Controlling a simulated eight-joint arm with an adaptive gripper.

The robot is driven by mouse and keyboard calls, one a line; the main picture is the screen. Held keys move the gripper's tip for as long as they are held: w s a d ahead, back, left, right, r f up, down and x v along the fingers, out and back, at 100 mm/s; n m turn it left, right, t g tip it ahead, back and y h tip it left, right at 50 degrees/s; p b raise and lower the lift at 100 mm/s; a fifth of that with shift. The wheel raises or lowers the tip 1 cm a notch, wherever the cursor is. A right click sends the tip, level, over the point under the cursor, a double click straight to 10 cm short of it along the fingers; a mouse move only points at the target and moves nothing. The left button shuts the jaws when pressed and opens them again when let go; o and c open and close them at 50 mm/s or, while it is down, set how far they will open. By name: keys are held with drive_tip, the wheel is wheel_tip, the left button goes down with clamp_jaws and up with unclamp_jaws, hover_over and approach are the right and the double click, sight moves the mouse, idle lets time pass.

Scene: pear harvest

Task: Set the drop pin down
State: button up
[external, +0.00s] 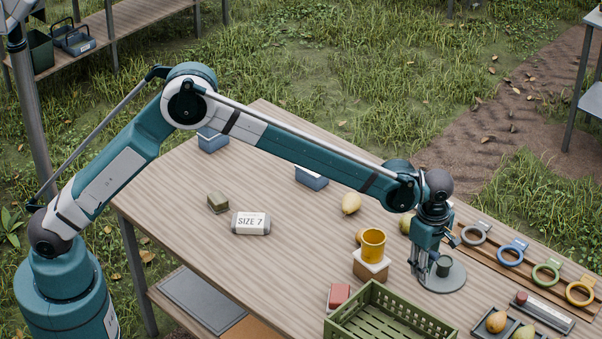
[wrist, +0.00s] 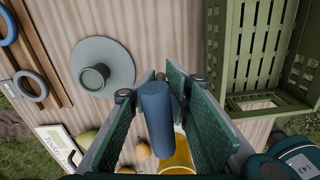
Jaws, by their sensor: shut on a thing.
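My gripper (external: 420,268) is low over the right part of the table, beside a grey round plate with a dark green socket-like knob (external: 443,267). In the wrist view, my gripper (wrist: 172,95) has its green pads on either side of a blue rounded cylinder (wrist: 157,112), which I take to be the drop pin. The pin is held between the pads, and its far end is partly hidden. The plate (wrist: 118,60) lies left of the gripper in the wrist view, apart from the pin. In the external view I cannot make out the pin.
A yellow cup (external: 373,243) stands on a block (external: 369,270) left of my gripper. A green slatted crate (external: 385,315) is in front. Coloured rings (external: 510,255) lie on a wooden rail at right. Several pears lie nearby.

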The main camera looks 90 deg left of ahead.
drive_tip(key=shift+d, duration=0.45)
drive_tip(key=shift+f+b, duration=0.4)
drive_tip(key=shift+f, duration=2.75)
drive_tip(key=shift+f, duration=0.1)
drive_tip(key=shift+f, duration=1.75)
drive_tip(key=shift+f+b, duration=0.15)
drive_tip(key=shift+b, duration=0.2)
drive_tip(key=o, duration=1)
drive_tip(key=shift+o, duration=0.2)
